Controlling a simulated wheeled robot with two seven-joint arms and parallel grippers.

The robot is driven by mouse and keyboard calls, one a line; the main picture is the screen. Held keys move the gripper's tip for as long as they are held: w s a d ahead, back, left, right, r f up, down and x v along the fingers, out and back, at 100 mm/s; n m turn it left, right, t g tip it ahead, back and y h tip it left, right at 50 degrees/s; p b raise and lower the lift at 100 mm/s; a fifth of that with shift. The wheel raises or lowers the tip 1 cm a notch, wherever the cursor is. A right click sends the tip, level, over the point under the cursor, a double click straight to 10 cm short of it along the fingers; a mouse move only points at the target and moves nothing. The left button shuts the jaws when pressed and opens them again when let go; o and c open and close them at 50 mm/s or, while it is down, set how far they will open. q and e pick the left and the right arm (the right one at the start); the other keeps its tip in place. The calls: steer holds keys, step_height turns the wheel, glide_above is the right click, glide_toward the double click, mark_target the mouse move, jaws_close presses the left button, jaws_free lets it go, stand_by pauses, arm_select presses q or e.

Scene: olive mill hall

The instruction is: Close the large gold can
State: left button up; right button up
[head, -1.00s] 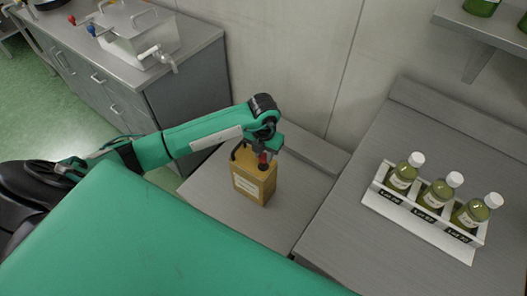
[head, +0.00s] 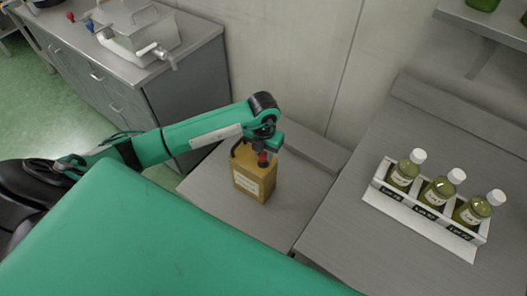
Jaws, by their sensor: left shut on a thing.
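The large gold can (head: 254,185) stands upright on the grey bench in the middle of the head view, with a pale label on its front. My left gripper (head: 262,158) is over the top of the can, pointing down, and is shut on a small red cap (head: 263,156). The cap is at the can's top, close to the front right; I cannot tell whether it touches the opening, as the fingers hide part of it. My right gripper is not in view.
A white rack (head: 421,221) with three green oil bottles stands on the right bench. A metal tank with a tap (head: 143,36) is on the cabinet at the back left. A wall rises behind the can. The bench beside the can is bare.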

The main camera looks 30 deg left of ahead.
arm_select(q)
steer(key=shift+f+b, duration=1.2)
stand_by(2.0)
steer(key=o, duration=0.9)
steer(key=shift+c, duration=1)
